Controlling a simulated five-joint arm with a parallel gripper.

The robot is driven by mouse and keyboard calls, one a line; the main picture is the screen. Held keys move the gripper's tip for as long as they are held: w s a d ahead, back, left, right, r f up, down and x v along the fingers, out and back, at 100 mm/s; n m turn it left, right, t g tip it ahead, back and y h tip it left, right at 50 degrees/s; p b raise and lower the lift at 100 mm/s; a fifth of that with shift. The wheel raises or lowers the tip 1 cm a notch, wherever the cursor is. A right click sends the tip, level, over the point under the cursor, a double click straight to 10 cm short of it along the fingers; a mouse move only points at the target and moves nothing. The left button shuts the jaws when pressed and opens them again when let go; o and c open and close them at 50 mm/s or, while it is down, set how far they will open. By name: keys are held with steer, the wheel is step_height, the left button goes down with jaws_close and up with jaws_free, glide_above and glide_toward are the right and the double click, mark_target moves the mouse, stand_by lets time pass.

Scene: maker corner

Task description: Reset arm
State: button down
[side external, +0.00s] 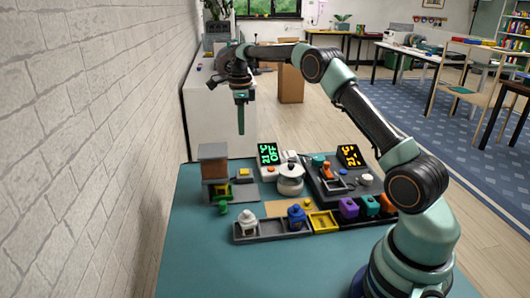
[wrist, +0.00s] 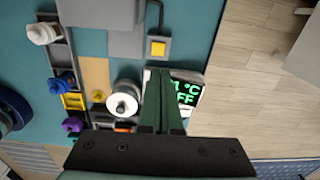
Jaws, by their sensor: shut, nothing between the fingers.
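My gripper (side external: 241,133) hangs high above the far edge of the teal table, fingers pointing down. In the side view its green fingers are together as one narrow bar with nothing in them. In the wrist view the gripper (wrist: 160,72) also shows its fingers side by side, over part of the display with green "°C" and "OFF" text (wrist: 187,92). My arm arches from its base at the lower right up and over to the left. The fingers touch nothing.
A brick wall (side external: 80,150) runs along the left.

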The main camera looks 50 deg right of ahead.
steer(key=s+a+r+n+t, duration=0.3)
steer(key=s+a+r+n, duration=0.75)
steer(key=r+n, duration=0.2)
steer(key=s+a+f+n+t, duration=0.1)
steer(key=s+a+f+n, duration=0.1)
steer(key=s+n, duration=0.5)
steer(key=s+a+f+n+t, duration=0.1)
steer(key=s+a+f+n, duration=0.1)
steer(key=s+a+n, duration=0.3)
steer(key=s+n, duration=0.2)
steer(key=shift+s+a+f, duration=0.25)
steer(key=shift+s+a, duration=0.05)
steer(key=shift+s, duration=0.05)
